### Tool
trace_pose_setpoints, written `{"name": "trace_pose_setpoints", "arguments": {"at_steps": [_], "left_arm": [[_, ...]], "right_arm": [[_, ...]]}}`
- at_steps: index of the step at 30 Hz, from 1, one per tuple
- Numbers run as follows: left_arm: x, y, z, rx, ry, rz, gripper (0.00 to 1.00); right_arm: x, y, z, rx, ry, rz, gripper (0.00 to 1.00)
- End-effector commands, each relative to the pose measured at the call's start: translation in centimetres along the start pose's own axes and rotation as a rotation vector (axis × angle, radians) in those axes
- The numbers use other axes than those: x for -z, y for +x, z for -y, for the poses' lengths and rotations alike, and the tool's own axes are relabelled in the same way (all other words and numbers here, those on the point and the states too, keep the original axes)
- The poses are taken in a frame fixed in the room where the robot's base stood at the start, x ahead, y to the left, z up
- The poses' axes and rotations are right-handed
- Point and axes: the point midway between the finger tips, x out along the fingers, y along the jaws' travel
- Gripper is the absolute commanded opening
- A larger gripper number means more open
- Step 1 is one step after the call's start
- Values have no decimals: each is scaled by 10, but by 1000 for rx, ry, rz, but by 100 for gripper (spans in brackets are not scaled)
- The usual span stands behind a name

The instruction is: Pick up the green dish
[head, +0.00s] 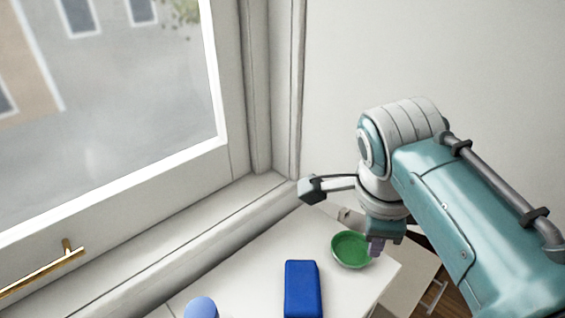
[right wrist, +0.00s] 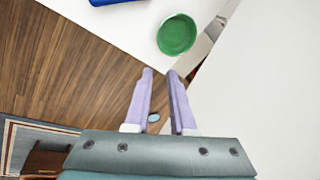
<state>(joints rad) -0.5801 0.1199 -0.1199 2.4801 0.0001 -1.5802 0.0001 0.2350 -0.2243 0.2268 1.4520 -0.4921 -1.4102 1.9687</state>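The green dish (head: 347,250) is a round, shallow bowl near the right edge of the white surface in the head view. In the right wrist view the green dish (right wrist: 177,35) lies beyond my fingertips, near the edge of the surface. My right gripper (head: 376,246) points down at the dish's right rim in the head view and covers a little of it. In the right wrist view my right gripper (right wrist: 160,73) has two lilac fingers apart with nothing between them, short of the dish. My left gripper is not in view.
A blue box (head: 302,289) lies left of the dish on the white surface (head: 250,275). A rounded light-blue thing (head: 201,308) is at the bottom edge. A window with a sill (head: 200,228) runs along the left; a wall stands behind.

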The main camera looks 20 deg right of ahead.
Motion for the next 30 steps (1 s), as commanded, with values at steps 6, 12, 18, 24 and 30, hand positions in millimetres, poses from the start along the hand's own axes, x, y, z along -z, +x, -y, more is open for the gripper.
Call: {"name": "trace_pose_setpoints", "arguments": {"at_steps": [6, 12, 18, 24, 30], "left_arm": [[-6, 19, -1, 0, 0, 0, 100], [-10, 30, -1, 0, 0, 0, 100], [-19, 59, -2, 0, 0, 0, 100], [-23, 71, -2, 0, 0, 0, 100], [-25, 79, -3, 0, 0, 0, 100]], "right_arm": [[-40, 15, 5, -34, 363, 1, 23], [-46, 24, 4, -39, 431, -3, 23], [-46, 52, 2, -38, 429, -3, 23], [-46, 63, 3, -38, 428, -2, 23], [-46, 70, 3, -38, 428, -2, 23]]}}
